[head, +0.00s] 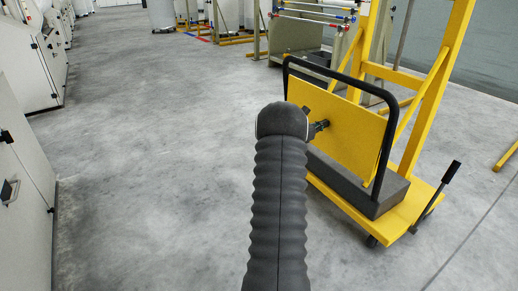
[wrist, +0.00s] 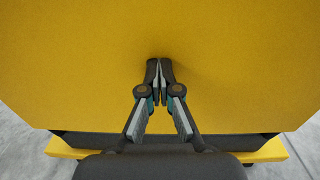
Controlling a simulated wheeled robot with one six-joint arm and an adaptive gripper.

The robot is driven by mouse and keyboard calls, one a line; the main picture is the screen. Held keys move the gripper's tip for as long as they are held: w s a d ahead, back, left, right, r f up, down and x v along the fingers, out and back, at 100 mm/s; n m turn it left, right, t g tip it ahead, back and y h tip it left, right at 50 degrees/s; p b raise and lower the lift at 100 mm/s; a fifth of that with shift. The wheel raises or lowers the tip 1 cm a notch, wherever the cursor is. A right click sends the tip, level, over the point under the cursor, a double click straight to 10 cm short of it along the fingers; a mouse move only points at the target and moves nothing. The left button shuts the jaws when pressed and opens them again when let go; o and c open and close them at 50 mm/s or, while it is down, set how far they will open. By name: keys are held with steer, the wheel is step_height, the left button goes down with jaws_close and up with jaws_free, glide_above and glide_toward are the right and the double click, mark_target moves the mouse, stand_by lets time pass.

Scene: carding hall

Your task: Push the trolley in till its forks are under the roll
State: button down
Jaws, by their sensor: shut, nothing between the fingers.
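The yellow trolley (head: 345,128) stands to the right of centre in the head view, with a black tube handle (head: 335,72), an upright mast and a dark block on its low base. Its flat yellow panel fills most of the wrist view (wrist: 70,60). My gripper (wrist: 160,66) is shut and empty, its fingertips at the panel; I cannot tell whether they touch. In the head view my gripper (head: 321,128) shows partly behind my arm, in front of the panel. I cannot make out the forks or the roll.
Beyond the trolley stands a frame with coloured-ended bars (head: 315,15). White cabinets (head: 22,150) line the left side. The grey floor (head: 150,150) between is clear.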

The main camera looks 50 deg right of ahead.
mark_target(332, 122)
steer(key=shift+s+x, duration=0.2)
steer(key=shift+x, duration=0.85)
steer(key=shift+s+x, duration=0.25)
steer(key=shift+x, duration=0.8)
steer(key=shift+a, duration=0.1)
steer(key=shift+w, duration=0.1)
steer(key=shift+d+r, duration=0.1)
steer(key=shift+d, duration=0.4)
steer(key=s+x, duration=0.1)
steer(key=x, duration=1)
steer(key=shift+s+a, duration=0.15)
steer(key=shift+s, duration=0.1)
steer(key=shift+w+a, duration=0.1)
steer(key=shift+w, duration=0.5)
steer(key=shift+w, duration=0.2)
